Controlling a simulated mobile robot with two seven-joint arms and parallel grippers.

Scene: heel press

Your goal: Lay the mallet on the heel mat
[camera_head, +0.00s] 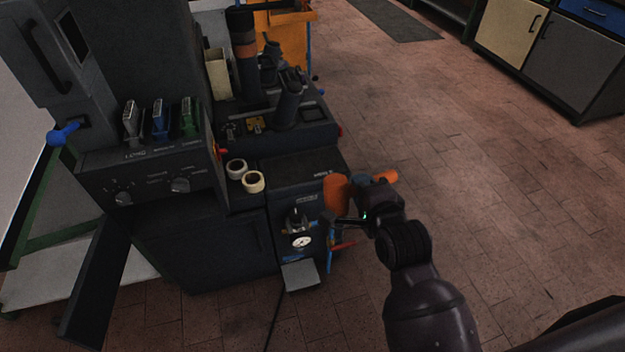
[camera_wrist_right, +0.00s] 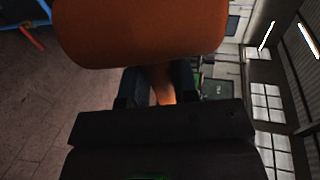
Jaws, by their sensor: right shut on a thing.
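The mallet has an orange head (camera_head: 336,196) and an orange handle end (camera_head: 386,177). My right gripper (camera_head: 362,189) is shut on its handle, just right of the dark machine's front right corner. In the right wrist view the mallet's orange head (camera_wrist_right: 140,30) lies across the top, beyond the fingers of my right gripper (camera_wrist_right: 160,86). A dark flat panel (camera_head: 290,172) with small lettering at its right edge tops the low cabinet left of the mallet. It may be the heel mat; I cannot tell surely. My left gripper is not in view.
Two tape rolls (camera_head: 253,182) stand at the panel's left. Black upright posts (camera_head: 288,97) rise behind it. A pressure gauge (camera_head: 301,241) and a grey pedal (camera_head: 300,275) are on the front below. The brick floor (camera_head: 480,170) to the right is open.

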